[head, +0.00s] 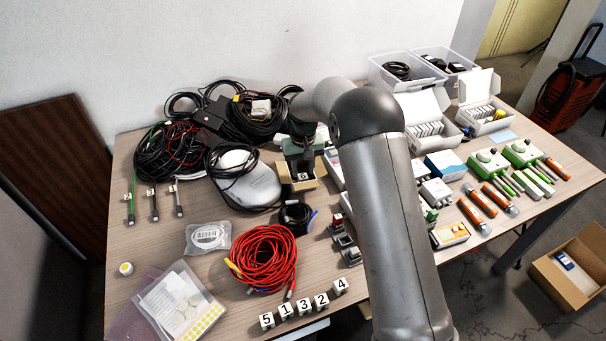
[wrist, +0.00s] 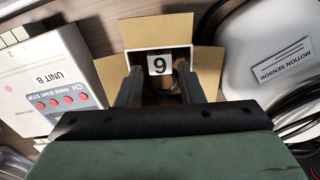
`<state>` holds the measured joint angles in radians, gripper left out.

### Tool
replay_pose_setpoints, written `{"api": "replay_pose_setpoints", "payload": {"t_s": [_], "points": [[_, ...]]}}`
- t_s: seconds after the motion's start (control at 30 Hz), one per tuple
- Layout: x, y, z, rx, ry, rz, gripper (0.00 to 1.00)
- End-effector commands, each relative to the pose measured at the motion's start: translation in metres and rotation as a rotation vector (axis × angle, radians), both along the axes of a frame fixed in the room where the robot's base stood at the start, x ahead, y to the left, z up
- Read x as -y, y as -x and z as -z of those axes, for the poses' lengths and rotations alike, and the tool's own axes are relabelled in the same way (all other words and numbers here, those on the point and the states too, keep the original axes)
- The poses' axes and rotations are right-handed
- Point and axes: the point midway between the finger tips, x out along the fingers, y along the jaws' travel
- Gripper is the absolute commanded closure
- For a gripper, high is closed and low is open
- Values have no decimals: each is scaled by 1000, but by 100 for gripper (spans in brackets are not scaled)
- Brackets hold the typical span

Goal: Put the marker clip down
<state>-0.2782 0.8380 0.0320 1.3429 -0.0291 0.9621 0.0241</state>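The marker clip (wrist: 159,65) is a small white block with a black digit, a 6 or 9. It sits at an open brown cardboard box (wrist: 112,78), between its spread flaps; the head view also shows the box (head: 284,171) and the clip (head: 304,176). My gripper (wrist: 160,78) points down into the box opening. Its two dark fingers stand apart on either side of the clip, with a visible gap at least on the right. The clip's lower part is hidden, so I cannot tell what it rests on. In the head view my gripper (head: 303,165) is partly hidden by my arm.
Several numbered white blocks (head: 303,307) stand at the table's front edge. A grey motion sensor (wrist: 270,50) is right of the box in the wrist view, and a white Unit B device (wrist: 55,80) left. Black cables (head: 252,120) and a red cable coil (head: 264,258) crowd nearby.

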Motion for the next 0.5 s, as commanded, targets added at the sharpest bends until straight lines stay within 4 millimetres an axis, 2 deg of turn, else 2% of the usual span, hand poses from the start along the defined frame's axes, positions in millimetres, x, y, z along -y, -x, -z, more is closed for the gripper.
{"api": "replay_pose_setpoints", "payload": {"t_s": [0.1,0.3,0.5], "points": [[0,-1,-29,6,-2,0,66],[0,-1,-67,5,-1,0,66],[0,0,-87,1,0,0,66]]}}
